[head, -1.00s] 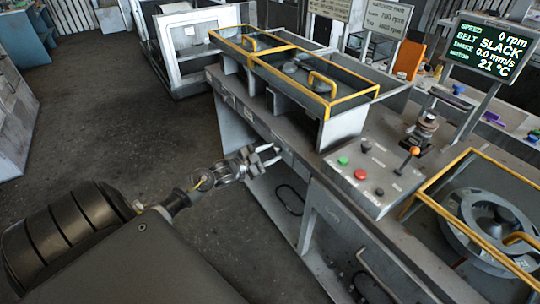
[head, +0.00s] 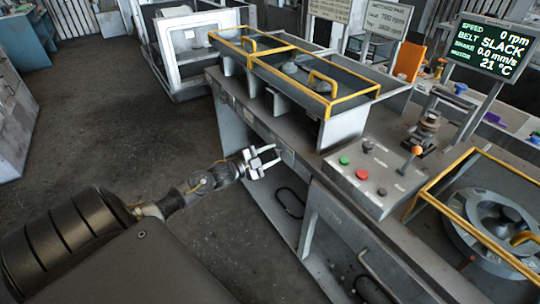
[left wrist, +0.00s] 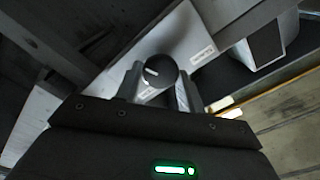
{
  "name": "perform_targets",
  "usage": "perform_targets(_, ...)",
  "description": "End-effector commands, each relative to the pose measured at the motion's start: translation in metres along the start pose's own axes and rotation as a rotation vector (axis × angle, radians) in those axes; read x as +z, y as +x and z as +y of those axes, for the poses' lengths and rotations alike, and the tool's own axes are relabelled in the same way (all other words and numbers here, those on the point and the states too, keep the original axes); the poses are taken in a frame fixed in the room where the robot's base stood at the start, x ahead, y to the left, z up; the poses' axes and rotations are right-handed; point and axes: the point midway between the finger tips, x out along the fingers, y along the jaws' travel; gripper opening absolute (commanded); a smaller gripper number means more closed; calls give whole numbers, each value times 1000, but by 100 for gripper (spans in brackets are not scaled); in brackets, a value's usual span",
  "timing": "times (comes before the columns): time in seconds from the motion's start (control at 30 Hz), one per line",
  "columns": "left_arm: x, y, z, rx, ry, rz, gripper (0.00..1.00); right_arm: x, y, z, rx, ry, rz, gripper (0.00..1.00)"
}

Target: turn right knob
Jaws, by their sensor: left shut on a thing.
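A round dark knob (left wrist: 158,72) with a short white mark on its face shows in the left wrist view, on a pale panel (left wrist: 203,28) with small white labels. The two fingers of my left gripper (left wrist: 158,88) stand on either side of the knob and are shut on it. In the head view my left gripper (head: 266,161) is at the front face of the grey bench (head: 240,112), below the yellow-framed guards. The knob itself is hard to make out there behind the fingers. My right gripper is not in view.
A control box (head: 375,178) with green, red and black buttons and an orange-topped lever stands on the bench to the right. The display (head: 490,48) reads 0 rpm and belt slack. Yellow-framed guards (head: 330,84) sit on top. The floor (head: 110,110) at left is clear.

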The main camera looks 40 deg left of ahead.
Motion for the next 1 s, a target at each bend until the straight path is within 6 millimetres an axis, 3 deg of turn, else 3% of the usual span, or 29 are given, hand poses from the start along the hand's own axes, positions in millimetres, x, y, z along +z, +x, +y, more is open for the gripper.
perform_targets(0.17, 0, 0, 0, 0, -1, -1, 16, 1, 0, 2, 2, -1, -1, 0)
perform_targets(0.2, 0, 0, 0, 0, -1, -1, 40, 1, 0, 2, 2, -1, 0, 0)
perform_targets(0.37, 0, 0, 0, 0, -1, 0, 60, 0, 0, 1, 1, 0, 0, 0)
perform_targets(0.73, 1, -6, 1, 2, -1, -1, 60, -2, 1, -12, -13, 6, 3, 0)
perform_targets(1.0, 1, -53, 3, 4, 0, -2, 60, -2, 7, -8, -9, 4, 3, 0)
